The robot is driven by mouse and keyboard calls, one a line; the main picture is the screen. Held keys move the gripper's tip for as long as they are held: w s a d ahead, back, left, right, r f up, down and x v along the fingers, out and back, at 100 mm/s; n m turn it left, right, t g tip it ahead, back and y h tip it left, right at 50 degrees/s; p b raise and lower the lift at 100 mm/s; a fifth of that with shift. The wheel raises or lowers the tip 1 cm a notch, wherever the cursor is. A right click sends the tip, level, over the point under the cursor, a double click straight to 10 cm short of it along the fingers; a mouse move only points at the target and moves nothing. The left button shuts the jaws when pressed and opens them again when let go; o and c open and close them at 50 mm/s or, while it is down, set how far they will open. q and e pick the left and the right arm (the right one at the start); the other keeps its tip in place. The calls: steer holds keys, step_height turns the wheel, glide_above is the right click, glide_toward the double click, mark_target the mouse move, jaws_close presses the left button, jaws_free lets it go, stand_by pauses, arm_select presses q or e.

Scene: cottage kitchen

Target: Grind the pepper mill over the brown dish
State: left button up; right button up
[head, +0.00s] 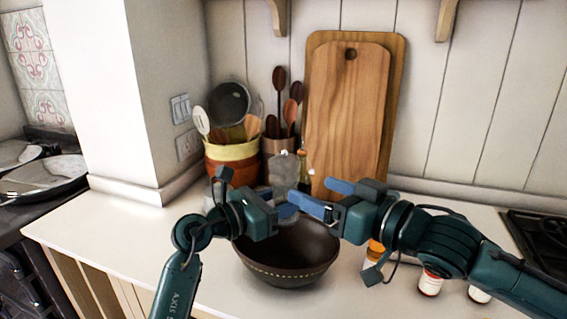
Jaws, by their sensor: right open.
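A grey, translucent-looking pepper mill (285,173) with a small bright knob stands upright in the middle of the head view. The brown dish (287,268), a dark bowl with a dotted light band, sits on the counter below both grippers. My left gripper (287,205) is at the mill's lower part, over the dish's back rim; its fingers are partly hidden, and I cannot tell whether they grip the mill. My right gripper (322,197) is open and empty, its blue fingers pointing left, just right of the mill.
A utensil crock (232,163) and wooden cutting boards (345,115) stand at the back against the wall. Small jars (430,283) stand at the right, partly behind my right arm. A hob (540,235) is at the far right. The white counter (120,225) is clear at the left.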

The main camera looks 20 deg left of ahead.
mark_target(281, 163)
steer(key=shift+m, duration=0.3)
steer(key=x, duration=0.3)
steer(key=w+r+x, duration=0.1)
steer(key=x, duration=0.6)
steer(key=shift+w+r, duration=0.25)
steer(key=shift+w, duration=0.1)
steer(key=c, duration=1)
steer(key=shift+s+a, duration=0.1)
